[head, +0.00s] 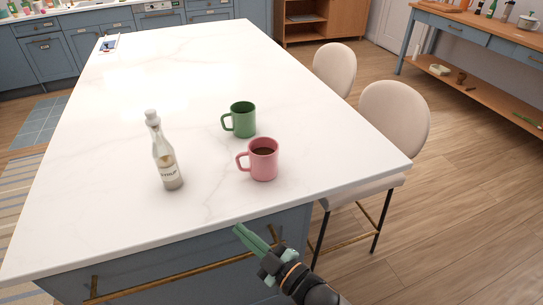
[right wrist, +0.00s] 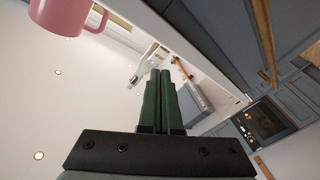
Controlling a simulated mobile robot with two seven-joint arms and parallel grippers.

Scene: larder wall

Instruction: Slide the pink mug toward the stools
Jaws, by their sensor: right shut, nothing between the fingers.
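The pink mug (head: 264,160) stands upright on the white island top, near its front edge, with dark liquid inside and its handle to the left. The stools are two beige padded seats, the nearer one (head: 394,118) and the farther one (head: 335,68), along the island's right side. My right gripper (head: 240,230) is in front of the island's front edge, below and nearer than the mug, and apart from it. Its green fingers (right wrist: 164,100) are together and empty in the right wrist view, where the mug (right wrist: 60,14) shows at the top left. My left gripper is not in view.
A green mug (head: 240,119) stands just behind the pink mug. A white syrup bottle (head: 165,152) stands to its left. The island top (head: 335,165) is clear between the pink mug and the right edge. A brass rail (head: 185,277) runs along the island's front.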

